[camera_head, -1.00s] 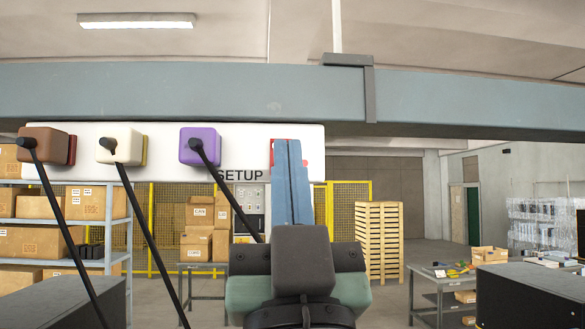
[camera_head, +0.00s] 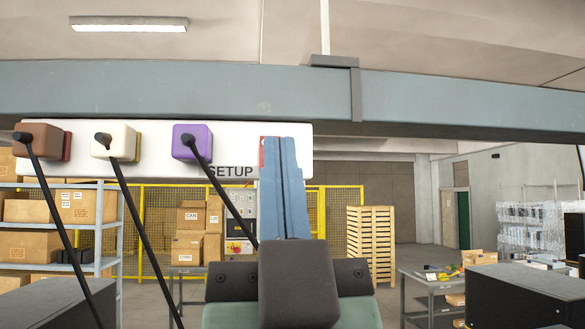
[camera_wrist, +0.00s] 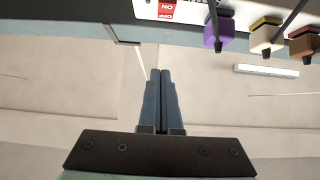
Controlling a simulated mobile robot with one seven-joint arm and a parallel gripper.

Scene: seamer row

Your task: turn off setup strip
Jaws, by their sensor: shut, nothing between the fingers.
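The white setup strip (camera_head: 338,150) is fixed under a blue-grey beam and carries the word SETUP. Brown (camera_head: 36,140), cream (camera_head: 113,141) and purple (camera_head: 192,141) plugs with black cables sit in it. A red patch (camera_head: 263,152) at its right end is mostly hidden behind my gripper (camera_head: 280,140) in the head view. My gripper's blue fingers are shut and empty, pointing up in front of the right end. In the wrist view the fingers (camera_wrist: 160,72) are together, apart from the strip (camera_wrist: 190,10); its red marked part (camera_wrist: 167,10) shows upside down, further up the picture.
The blue-grey beam (camera_head: 200,90) spans the view above the strip. The slanting black cables hang left of my gripper. Shelves with boxes (camera_head: 80,205), a yellow fence, a pallet stack (camera_head: 371,245) and a workbench (camera_head: 430,285) stand behind. The space right of the strip is open.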

